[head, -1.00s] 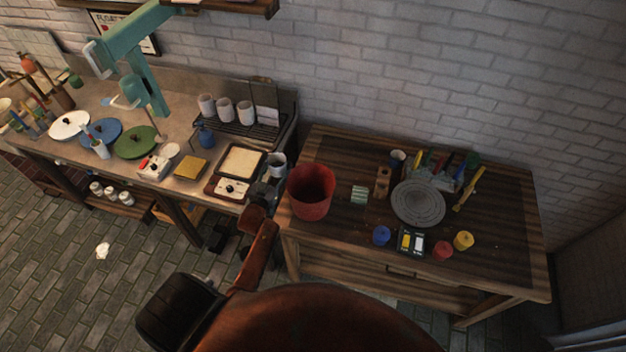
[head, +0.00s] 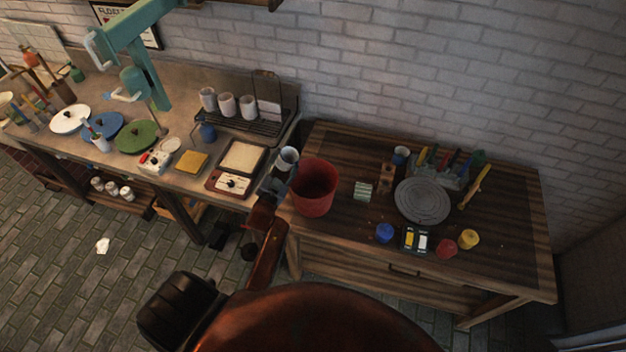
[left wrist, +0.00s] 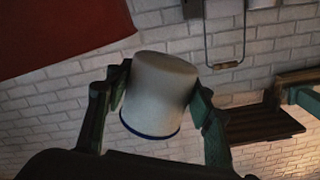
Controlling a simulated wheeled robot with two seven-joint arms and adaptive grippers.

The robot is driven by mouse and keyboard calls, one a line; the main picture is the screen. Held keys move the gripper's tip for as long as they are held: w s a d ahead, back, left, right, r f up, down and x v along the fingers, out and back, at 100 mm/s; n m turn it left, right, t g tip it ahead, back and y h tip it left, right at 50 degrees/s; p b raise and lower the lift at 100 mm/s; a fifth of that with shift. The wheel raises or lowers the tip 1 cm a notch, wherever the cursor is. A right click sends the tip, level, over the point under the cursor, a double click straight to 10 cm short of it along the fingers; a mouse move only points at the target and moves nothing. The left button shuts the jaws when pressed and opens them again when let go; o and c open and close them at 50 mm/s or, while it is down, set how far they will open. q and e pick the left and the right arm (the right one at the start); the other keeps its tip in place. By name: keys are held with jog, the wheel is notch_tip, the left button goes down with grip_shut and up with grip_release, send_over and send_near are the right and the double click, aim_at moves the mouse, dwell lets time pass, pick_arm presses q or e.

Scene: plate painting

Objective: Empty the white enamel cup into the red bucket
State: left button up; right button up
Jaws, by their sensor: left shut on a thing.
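The white enamel cup (head: 287,158) is held just behind and left of the red bucket (head: 314,190), near its rim. Its open mouth shows from above, but its contents cannot be made out. My left gripper (head: 279,178) is shut on the cup. In the left wrist view the cup (left wrist: 158,92), with a blue edge, sits between the two fingers (left wrist: 160,100). The bucket (left wrist: 60,35) fills the upper left there. The bucket stands upright at the left end of the dark wooden table (head: 335,240). My right gripper is not in view.
Right of the bucket are a striped block (head: 363,190), a grey round disc (head: 423,200), paint pots and a tool rack (head: 445,168). On the left bench, white cups (head: 227,104) stand on a rack beside a framed tray (head: 242,157).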

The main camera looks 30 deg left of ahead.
pick_arm(q)
jog(key=shift+d+r+m+b, duration=0.1)
jog(key=shift+d+m+b, duration=0.2)
jog(key=shift+m, duration=0.1)
jog(key=shift+w+d+f+m+b, duration=0.15)
jog(key=shift+d+f+m+b, duration=0.4)
jog(key=shift+b, duration=0.5)
jog(key=shift+r+m, duration=0.15)
jog(key=shift+m, duration=0.2)
jog(key=shift+r+m, duration=0.3)
jog(key=shift+r, duration=0.05)
jog(key=shift+d+r+m+b, duration=0.1)
jog(key=shift+r+m+b, duration=0.15)
jog(key=shift+m+b, duration=0.3)
jog(key=shift+r+m, duration=0.35)
jog(key=shift+m, duration=0.3)
jog(key=shift+d+f+m+b, duration=0.1)
jog(key=shift+f+m+b, duration=0.05)
jog(key=shift+m+b, duration=0.35)
jog(key=shift+f+b, duration=0.1)
jog(key=shift+b, duration=0.2)
